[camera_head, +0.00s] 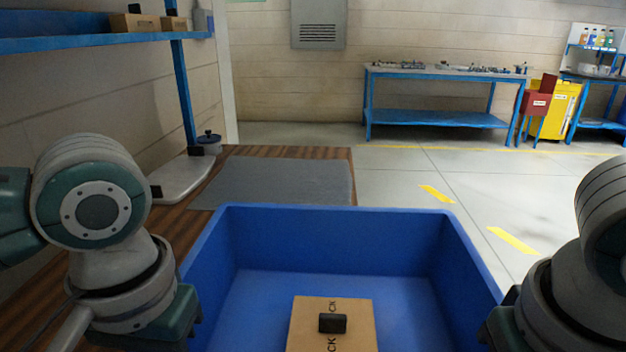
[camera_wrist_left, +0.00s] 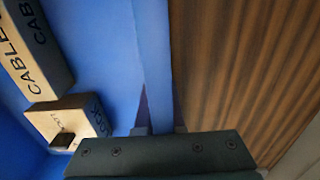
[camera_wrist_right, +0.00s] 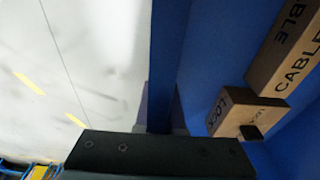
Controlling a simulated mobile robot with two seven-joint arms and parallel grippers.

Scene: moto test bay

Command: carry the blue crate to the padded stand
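The blue crate (camera_head: 335,222) is in front of me in the head view, its near side cut off by the frame. It holds several cardboard boxes (camera_head: 333,325). My left gripper (camera_wrist_left: 160,128) is shut on the crate's left wall, whose rim (camera_wrist_left: 153,60) runs between the fingers. My right gripper (camera_wrist_right: 160,130) is shut on the right wall, with the rim (camera_wrist_right: 168,50) between its fingers. In the head view both fingertips are hidden. A grey pad (camera_head: 275,182) lies on a wood-topped surface beyond the crate; I cannot tell whether this is the padded stand.
The wooden top (camera_head: 165,222) lies beside and below the crate's left side. A scale-like device (camera_head: 184,178) and a small pot (camera_head: 209,142) stand there. A blue shelf (camera_head: 95,42) is at left. Open floor (camera_head: 420,170) lies right, with a blue bench (camera_head: 440,119) and yellow bin (camera_head: 557,110) behind.

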